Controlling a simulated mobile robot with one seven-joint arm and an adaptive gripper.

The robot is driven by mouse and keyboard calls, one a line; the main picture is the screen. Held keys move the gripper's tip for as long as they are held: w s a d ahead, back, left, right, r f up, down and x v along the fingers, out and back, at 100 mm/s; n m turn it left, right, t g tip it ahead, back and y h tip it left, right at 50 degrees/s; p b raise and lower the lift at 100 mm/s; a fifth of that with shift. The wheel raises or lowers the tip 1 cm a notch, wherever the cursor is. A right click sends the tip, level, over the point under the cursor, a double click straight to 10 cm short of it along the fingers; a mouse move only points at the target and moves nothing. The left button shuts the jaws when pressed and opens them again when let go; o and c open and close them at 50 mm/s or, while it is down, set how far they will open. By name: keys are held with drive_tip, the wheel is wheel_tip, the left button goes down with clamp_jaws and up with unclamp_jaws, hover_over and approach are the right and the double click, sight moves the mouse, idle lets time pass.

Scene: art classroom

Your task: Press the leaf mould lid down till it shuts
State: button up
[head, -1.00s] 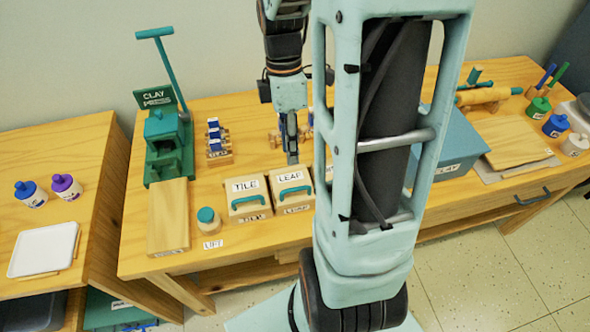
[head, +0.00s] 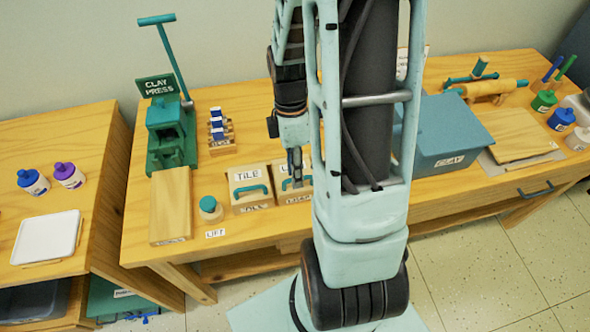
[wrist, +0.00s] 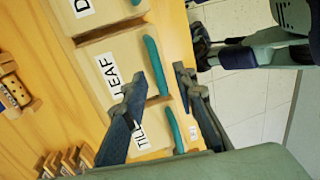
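The leaf mould (head: 279,184) is a pale wooden block with a LEAF label and a teal handle, right of the tile mould (head: 241,196). My gripper and column hide part of it in the head view. In the wrist view, the leaf mould lid (wrist: 122,52) lies below my fingers, its teal handle (wrist: 153,60) crossing the gap between them. My gripper (head: 295,178) points down over the lid; it also shows in the wrist view (wrist: 160,72), fingers apart and empty. I cannot tell whether it touches the lid or how far the lid is raised.
A clay press (head: 168,130) stands left, with a board (head: 171,205) before it. A round jar (head: 210,209) stands left of the tile mould. A blue-grey clay box (head: 450,140) stands right. Another labelled mould (wrist: 95,15) lies beside the leaf mould in the wrist view.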

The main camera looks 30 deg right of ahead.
drive_tip(key=shift+c, duration=0.4)
clamp_jaws()
drive_tip(key=shift+w+r, duration=0.1)
drive_tip(key=shift+r, duration=0.05)
